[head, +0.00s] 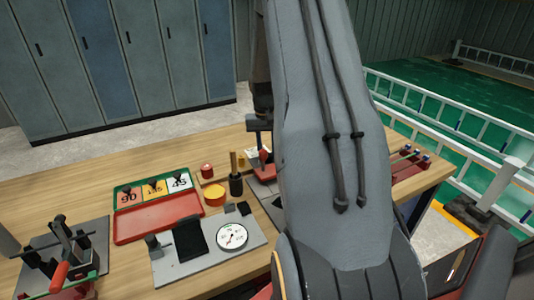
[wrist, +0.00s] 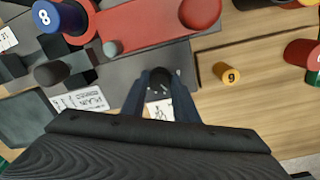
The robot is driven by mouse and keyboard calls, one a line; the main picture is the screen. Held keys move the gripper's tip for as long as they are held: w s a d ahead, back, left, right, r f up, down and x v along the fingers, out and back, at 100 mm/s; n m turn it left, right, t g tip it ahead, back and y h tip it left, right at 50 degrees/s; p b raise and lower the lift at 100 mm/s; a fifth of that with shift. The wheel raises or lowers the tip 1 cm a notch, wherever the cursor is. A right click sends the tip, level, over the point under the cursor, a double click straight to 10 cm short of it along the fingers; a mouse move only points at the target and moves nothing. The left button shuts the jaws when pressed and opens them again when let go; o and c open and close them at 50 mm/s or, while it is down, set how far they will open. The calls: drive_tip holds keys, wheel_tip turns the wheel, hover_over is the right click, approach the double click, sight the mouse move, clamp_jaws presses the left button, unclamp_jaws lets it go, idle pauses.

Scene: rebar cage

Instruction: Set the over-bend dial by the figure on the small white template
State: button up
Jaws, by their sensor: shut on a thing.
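My gripper (wrist: 160,82) is shut on a dark round knob (wrist: 160,76) over a grey plate. A small white card (wrist: 158,110) with a dark and reddish mark shows between the fingers; I cannot tell whether it is fixed to the knob. In the head view my arm hides most of the gripper. A white round dial (head: 232,236) with a pointer sits on a grey plate at the front, apart from the gripper; its figures are too small to read. A white template marked 45 (head: 178,183) with a black knob lies in the open case.
The case (head: 158,220) also holds templates marked 90 (head: 129,197) and 135 (head: 154,188). A blue cylinder marked 8 (wrist: 62,17), a red block (wrist: 170,20) and a yellow cylinder marked 6 (wrist: 228,73) stand around the gripper. A clamp-like tool (head: 70,245) stands front left.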

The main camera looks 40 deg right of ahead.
drive_tip(key=shift+r+m, duration=0.1)
drive_tip(key=shift+m, duration=0.2)
drive_tip(key=o, duration=1.1)
drive_tip(key=shift+c, duration=0.2)
drive_tip(key=shift+w+a+r+b, duration=0.1)
drive_tip(key=shift+r+b, duration=0.45)
drive_tip(key=shift+r, duration=1.4)
drive_tip(key=shift+a+r+b, duration=0.1)
drive_tip(key=shift+r+b, duration=0.45)
drive_tip(key=shift+r, duration=1.4)
